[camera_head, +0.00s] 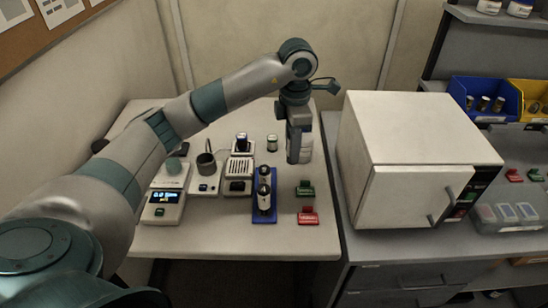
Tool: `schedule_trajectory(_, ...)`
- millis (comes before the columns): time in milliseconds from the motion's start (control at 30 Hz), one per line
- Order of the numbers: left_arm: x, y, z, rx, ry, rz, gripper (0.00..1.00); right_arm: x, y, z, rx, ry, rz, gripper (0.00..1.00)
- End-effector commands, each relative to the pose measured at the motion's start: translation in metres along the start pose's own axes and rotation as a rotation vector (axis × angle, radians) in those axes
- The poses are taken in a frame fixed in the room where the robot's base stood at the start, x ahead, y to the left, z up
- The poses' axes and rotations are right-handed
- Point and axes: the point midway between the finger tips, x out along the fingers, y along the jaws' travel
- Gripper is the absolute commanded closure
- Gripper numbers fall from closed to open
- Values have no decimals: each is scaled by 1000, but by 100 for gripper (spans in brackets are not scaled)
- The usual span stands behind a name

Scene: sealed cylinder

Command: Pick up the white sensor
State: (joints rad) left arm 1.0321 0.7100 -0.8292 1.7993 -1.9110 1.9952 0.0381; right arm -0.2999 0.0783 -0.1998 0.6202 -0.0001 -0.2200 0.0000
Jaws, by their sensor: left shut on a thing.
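My left arm reaches in from the left over the table. My left gripper (297,150) points down at the back right of the table, close to the white oven-like box. It is shut on a pale, whitish object (307,147), which I take to be the white sensor; the gripper hides much of it. I cannot tell whether this object touches the table. My right gripper is not in view.
A blue rack (264,211) holds dark cylinders. Green (305,188) and red (308,217) blocks lie to its right. A scale (165,196), a hotplate (205,183) with a cup and a white device (239,170) stand left. A white box oven (400,150) stands right.

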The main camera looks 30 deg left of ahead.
Motion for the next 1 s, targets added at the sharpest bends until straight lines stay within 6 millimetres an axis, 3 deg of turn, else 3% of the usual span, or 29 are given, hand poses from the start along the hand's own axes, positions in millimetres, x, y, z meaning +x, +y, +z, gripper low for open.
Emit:
schedule_trajectory(100, -10, -10, 16, 1, -3, 3, 100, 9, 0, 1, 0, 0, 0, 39)
schedule_trajectory(333, -21, -19, 29, 0, 0, 1, 100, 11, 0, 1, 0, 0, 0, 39)
schedule_trajectory(1000, -23, -21, 32, -1, 1, 0, 100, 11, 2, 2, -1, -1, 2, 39)
